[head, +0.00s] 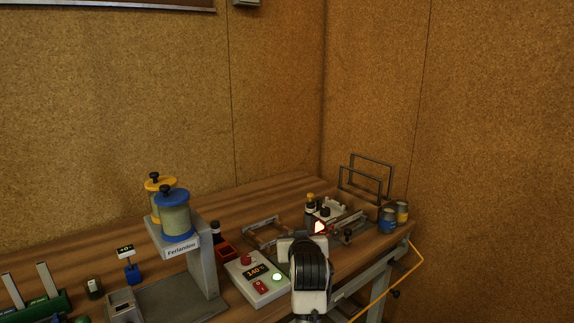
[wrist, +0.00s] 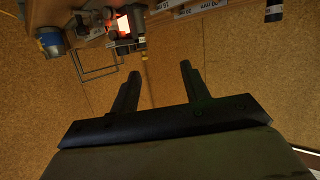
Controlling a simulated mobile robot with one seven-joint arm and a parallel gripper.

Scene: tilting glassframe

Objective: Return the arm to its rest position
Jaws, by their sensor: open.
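My arm (head: 311,268) rises in front of the workbench in the head view, and its white and black links hide part of the bench's right side. My gripper's fingers are hard to make out in the head view. In the wrist view my gripper (wrist: 158,82) shows two dark fingers set apart, with nothing between them. The gap faces the brown wall panel (wrist: 225,75). The bench items lie beyond the fingertips at the top of that view, apart from them.
The wooden bench (head: 290,190) carries a control box (head: 258,281) reading 140, a stand (head: 205,270) with blue and yellow lidded jars, and a glowing orange spot (head: 319,227). Cans (head: 387,221) and wire frames (head: 366,180) stand at the right.

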